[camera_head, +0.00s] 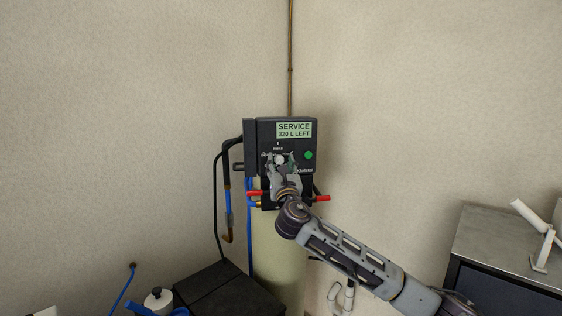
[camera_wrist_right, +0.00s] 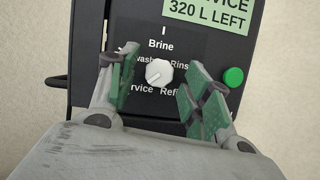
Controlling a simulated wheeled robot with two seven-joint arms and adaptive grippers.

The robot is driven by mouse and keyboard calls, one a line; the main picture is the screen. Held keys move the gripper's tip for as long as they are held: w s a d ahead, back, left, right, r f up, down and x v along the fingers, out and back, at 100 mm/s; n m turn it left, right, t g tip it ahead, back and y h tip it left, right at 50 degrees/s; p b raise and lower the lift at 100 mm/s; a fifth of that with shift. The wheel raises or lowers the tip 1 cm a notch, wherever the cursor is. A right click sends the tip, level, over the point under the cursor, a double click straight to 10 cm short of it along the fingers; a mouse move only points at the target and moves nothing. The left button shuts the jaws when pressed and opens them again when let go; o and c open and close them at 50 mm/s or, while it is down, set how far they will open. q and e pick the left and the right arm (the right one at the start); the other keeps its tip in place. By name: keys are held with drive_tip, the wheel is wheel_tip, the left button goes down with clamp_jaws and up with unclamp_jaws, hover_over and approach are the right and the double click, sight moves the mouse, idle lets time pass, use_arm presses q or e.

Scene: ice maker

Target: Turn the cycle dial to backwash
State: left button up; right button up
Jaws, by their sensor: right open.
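The cycle dial is a white round knob (camera_wrist_right: 158,72) on the black control head (camera_head: 287,130). Labels around it read Brine at the top, a partly covered "wash" at upper left, Rinse at right, Service at lower left and Refill at lower right. A mark on the knob seems to point to lower left, towards Service. My right gripper (camera_wrist_right: 162,90) is open with green-padded fingers on either side of the knob; whether either touches it I cannot tell. In the head view the right gripper (camera_head: 281,166) covers much of the dial area. My left gripper is out of view.
A green display (camera_head: 294,130) reads SERVICE 320 L LEFT. A green button (camera_wrist_right: 233,77) sits right of the dial. Red handles (camera_head: 321,198) stick out below. Hoses hang at left, a black box (camera_head: 225,290) stands below, and a metal-topped cabinet (camera_head: 500,240) is at right.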

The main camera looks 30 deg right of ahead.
drive_tip(key=shift+w+r, duration=0.1)
drive_tip(key=shift+w, duration=0.15)
drive_tip(key=shift+s+r, duration=0.1)
drive_tip(key=shift+s, duration=0.05)
drive_tip(key=c, duration=1)
